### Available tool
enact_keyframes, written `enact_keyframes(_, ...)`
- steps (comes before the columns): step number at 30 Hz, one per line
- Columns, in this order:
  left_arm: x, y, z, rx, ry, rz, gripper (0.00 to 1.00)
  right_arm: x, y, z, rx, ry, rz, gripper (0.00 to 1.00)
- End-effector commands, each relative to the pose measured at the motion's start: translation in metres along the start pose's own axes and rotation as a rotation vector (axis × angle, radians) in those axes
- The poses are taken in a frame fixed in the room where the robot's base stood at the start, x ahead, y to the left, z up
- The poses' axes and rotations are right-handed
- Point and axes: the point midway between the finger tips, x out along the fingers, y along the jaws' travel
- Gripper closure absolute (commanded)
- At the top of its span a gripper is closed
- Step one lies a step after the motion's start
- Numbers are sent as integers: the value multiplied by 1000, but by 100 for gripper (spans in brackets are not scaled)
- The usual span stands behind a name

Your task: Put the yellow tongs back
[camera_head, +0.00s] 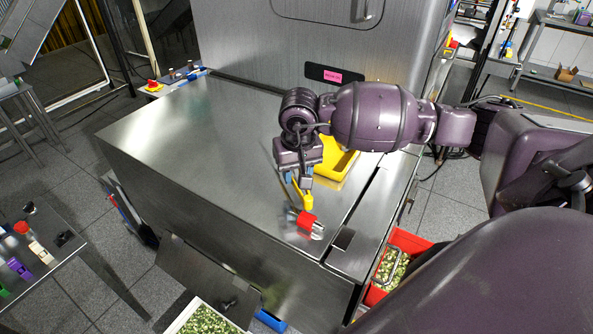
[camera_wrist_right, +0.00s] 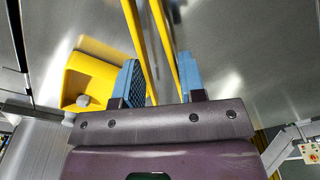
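The yellow tongs (camera_head: 302,200) are at the front right part of the metal table, partly hidden under my right gripper in the head view. In the right wrist view two long yellow arms of the tongs (camera_wrist_right: 166,45) run between the blue fingers. My right gripper (camera_head: 301,176) points down over the tongs, its fingers apart, one on each side of them. In the wrist view the right gripper (camera_wrist_right: 160,75) shows little gap beside the tongs; I cannot tell whether the fingers press on them. My left gripper is not in view.
A red and metallic item (camera_head: 306,221) sits at the near end of the tongs. The left part of the metal table (camera_head: 190,125) is clear. A grey machine wall (camera_head: 245,45) stands behind.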

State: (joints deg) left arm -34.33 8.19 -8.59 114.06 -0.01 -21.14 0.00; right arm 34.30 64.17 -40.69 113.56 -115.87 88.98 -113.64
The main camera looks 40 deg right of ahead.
Motion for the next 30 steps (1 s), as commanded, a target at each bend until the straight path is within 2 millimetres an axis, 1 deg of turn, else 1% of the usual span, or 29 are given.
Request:
enact_keyframes(1, 0, 0, -1, 0, 2, 0, 57, 0, 0, 0, 0, 1, 0, 57)
enact_keyframes(3, 1, 0, -2, 0, 3, 0, 57, -1, 0, 0, 0, 1, 0, 46)
enact_keyframes(4, 1, 0, -2, 0, 3, 1, 57, 0, 0, 0, 0, 1, 0, 44)
enact_keyframes(12, 0, 0, -2, 0, 3, 0, 57, -1, 0, 0, 0, 1, -1, 44)
enact_keyframes(17, -3, -1, -10, 0, 8, 0, 57, -8, 0, -1, 0, 2, -2, 44)
enact_keyframes(20, -8, -2, -18, 0, 12, -1, 57, -16, 0, -2, 1, 2, -2, 44)
enact_keyframes(23, -8, -2, -14, -1, 11, -2, 57, -32, 0, -3, -1, 8, 0, 44)
enact_keyframes(30, -6, -1, -6, -1, -1, -2, 57, -79, 0, -2, 0, 5, -1, 44)
